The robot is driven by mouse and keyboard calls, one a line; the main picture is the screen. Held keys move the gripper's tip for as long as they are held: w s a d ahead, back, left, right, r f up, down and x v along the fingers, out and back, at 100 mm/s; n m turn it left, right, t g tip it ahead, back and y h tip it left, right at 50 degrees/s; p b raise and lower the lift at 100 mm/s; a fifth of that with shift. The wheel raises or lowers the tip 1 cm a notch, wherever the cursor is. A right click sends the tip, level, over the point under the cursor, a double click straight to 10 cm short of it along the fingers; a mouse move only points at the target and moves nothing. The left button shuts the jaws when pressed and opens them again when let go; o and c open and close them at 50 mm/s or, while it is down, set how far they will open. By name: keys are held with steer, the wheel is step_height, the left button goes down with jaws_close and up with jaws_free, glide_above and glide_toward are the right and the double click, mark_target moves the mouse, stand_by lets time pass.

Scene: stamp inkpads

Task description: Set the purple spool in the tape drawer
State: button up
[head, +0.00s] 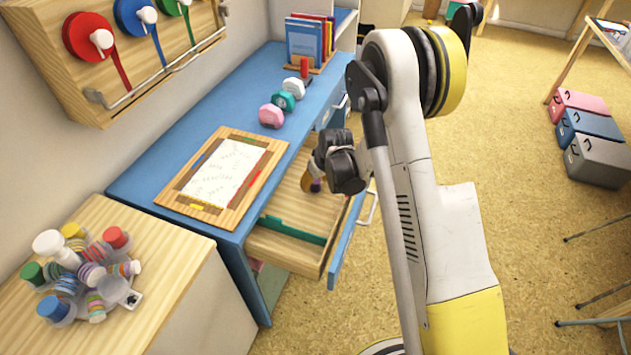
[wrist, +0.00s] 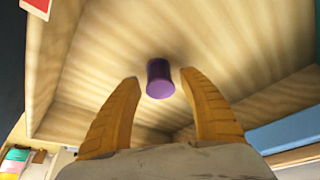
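The purple spool (wrist: 160,80) stands on the wooden floor of the open tape drawer (head: 325,212), seen beyond my fingertips in the wrist view. The drawer's pale wooden floor also fills much of the wrist view (wrist: 100,70). My gripper (wrist: 160,82) is open, with its two orange fingers apart on either side of the spool's line. A gap shows between the spool and each finger. In the head view my gripper (head: 314,186) is low over the drawer, and my wrist hides part of it; a small purple patch shows by the fingers.
The blue desk (head: 165,165) bears a framed paper board (head: 225,175), tape dispensers (head: 283,101) and a book rack (head: 307,45). A green divider (head: 292,231) crosses the drawer. A rack of stamps or spools (head: 85,270) stands at left. Storage boxes (head: 597,160) are on the floor at right.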

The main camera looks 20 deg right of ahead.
steer(key=shift+r, duration=0.1)
steer(key=s+r+p, duration=0.2)
steer(key=s+r, duration=0.3)
steer(key=r, duration=0.5)
steer(key=s+r+m+t+p, duration=0.1)
steer(key=s+r, duration=0.4)
steer(key=r, duration=0.5)
steer(key=s+r+p, duration=0.2)
steer(key=s+r, duration=0.4)
steer(key=r, duration=0.4)
steer(key=s+r+m+t+h, duration=0.1)
steer(key=s+r, duration=0.3)
steer(key=s, duration=1)
steer(key=shift+m+t, duration=0.5)
steer(key=shift+d, duration=0.1)
